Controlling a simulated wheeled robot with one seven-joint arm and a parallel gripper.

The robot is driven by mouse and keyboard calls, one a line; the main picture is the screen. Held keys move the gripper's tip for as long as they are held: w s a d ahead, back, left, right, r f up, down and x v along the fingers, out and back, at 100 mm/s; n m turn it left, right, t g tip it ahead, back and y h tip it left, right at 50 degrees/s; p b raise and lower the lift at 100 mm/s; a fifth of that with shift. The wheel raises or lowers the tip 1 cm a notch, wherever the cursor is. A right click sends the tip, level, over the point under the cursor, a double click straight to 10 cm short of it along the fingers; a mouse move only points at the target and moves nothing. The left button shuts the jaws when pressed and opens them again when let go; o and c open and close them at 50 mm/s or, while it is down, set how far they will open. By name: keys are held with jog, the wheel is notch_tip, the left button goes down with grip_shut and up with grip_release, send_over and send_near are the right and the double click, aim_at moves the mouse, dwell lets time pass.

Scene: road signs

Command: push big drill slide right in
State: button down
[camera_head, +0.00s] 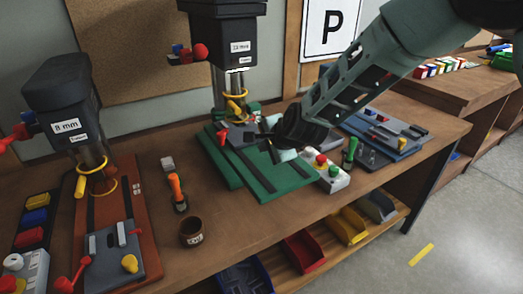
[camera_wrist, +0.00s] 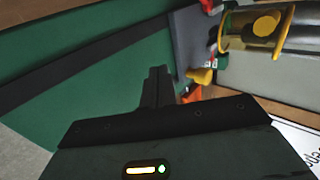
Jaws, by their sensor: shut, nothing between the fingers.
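The big drill (camera_head: 240,50), with a dark head and a label that seems to read 12 mm, stands at the back middle of the bench. Its green base (camera_head: 287,183) has dark slots and lies in front of its column. A grey slide plate (camera_head: 237,134) sits on the base under the yellow ring guard (camera_head: 237,105). In the wrist view the grey plate (camera_wrist: 190,42) is partly visible beside a yellow knob (camera_wrist: 201,75). My gripper (camera_head: 270,147) is shut and empty, low over the green base, close to the plate. My gripper's fingertips (camera_wrist: 157,75) hide part of the base; contact is unclear.
A smaller drill (camera_head: 62,85) labelled 8 mm stands at left. Bins (camera_head: 304,250) sit below.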

jog(key=b+v, duration=0.2)
jog(key=v, duration=0.5)
jog(key=shift+s+d+r, duration=0.1)
jog(key=shift+r, duration=0.05)
jog(key=s+d+n+g+h, duration=0.1)
jog(key=s+d+n, duration=0.4)
jog(key=s, duration=0.6)
jog(key=s+d+n+g+h, duration=0.2)
jog(key=s+d+n+g, duration=0.2)
jog(key=s+n, duration=0.3)
jog(key=s+d+n+g+h, duration=0.1)
jog(key=s+d+n, duration=0.5)
jog(key=s, duration=0.9)
jog(key=shift+f+n+g+h, duration=0.35)
jog(key=shift+n+g, duration=0.15)
jog(key=shift+g, duration=0.4)
jog(key=shift+a, duration=0.1)
